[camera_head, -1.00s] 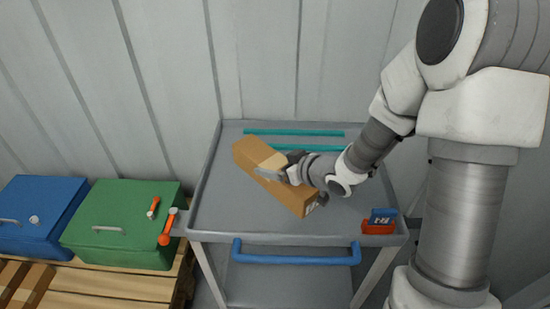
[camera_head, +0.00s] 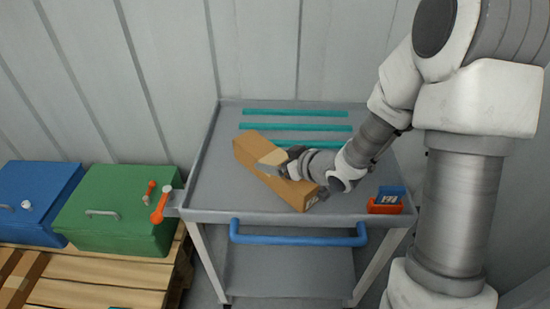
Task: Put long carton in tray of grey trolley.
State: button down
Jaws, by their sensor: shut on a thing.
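The long carton (camera_head: 252,152) is a brown cardboard box with a paler tape band. It lies diagonally over the tray (camera_head: 212,172) of the grey trolley, its far end at the left and its near end close to the front rim. My gripper (camera_head: 273,167) is shut on the long carton near its middle, coming from the right. Whether the carton touches the tray floor I cannot tell. The gripper hides part of the carton's right side.
Several teal strips (camera_head: 295,112) lie across the tray's back. A small blue and orange item (camera_head: 385,203) sits at its front right corner. A blue handle (camera_head: 298,238) spans the front. Green (camera_head: 115,212) and blue (camera_head: 38,205) boxes stand on a pallet (camera_head: 100,280) at left.

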jog(key=shift+f+b, duration=0.45)
jog(key=shift+f, duration=0.1)
dwell(0.4)
grip_release()
